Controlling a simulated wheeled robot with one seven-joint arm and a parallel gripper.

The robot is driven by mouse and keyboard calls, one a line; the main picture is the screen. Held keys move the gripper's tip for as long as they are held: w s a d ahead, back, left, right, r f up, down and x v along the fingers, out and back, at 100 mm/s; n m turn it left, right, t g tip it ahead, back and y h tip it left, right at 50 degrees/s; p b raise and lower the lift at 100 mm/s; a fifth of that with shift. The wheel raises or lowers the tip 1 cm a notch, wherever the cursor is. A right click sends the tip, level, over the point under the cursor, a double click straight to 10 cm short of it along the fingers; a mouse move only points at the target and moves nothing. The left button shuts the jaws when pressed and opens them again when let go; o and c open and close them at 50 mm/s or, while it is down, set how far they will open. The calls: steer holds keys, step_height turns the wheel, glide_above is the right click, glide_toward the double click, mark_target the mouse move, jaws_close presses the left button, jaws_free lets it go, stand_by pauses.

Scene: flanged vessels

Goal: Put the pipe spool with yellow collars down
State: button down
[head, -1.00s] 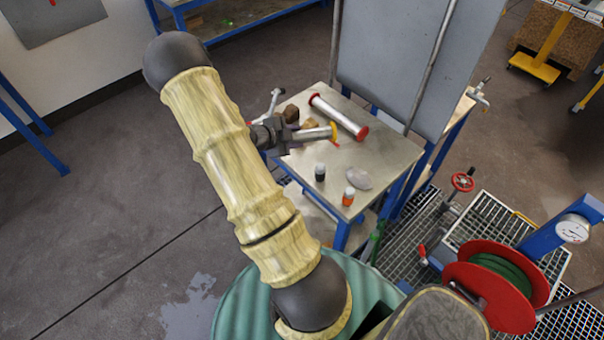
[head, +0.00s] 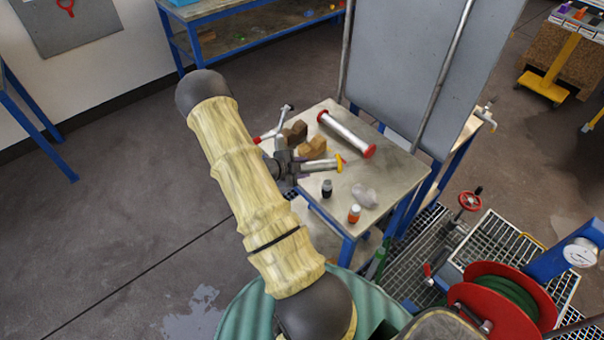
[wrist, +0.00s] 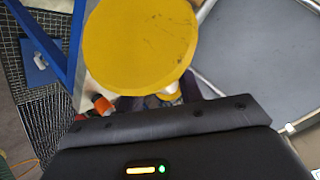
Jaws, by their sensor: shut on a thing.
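The pipe spool with yellow collars (head: 318,166) is a short grey metal pipe. In the head view it points right from my gripper (head: 294,168), with one yellow collar at its right end. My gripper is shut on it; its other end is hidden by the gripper. The spool is over the left part of the steel-topped table (head: 398,172); I cannot tell whether it touches the top. In the wrist view a yellow collar (wrist: 140,45) fills the upper middle, face on, just beyond the dark gripper edge (wrist: 170,125).
On the table, a red-collared spool (head: 345,134) lies behind, with wooden blocks (head: 313,148) and a red-handled tool (head: 275,130) nearby. A black bottle (head: 326,189), orange bottle (head: 354,214) and pale lump (head: 365,196) stand in front. The right side is clear. A grey panel (head: 425,60) rises behind.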

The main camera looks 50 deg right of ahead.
steer(key=shift+f+p, duration=0.3)
steer(key=shift+f, duration=1.3)
steer(key=shift+f, duration=0.35)
steer(key=shift+f+b, duration=0.25)
steer(key=shift+b, duration=0.1)
steer(key=c, duration=0.9)
jaws_free()
steer(key=shift+r, duration=0.35)
steer(key=b+v, duration=0.1)
steer(key=v, duration=1.1)
steer(key=shift+r, duration=0.2)
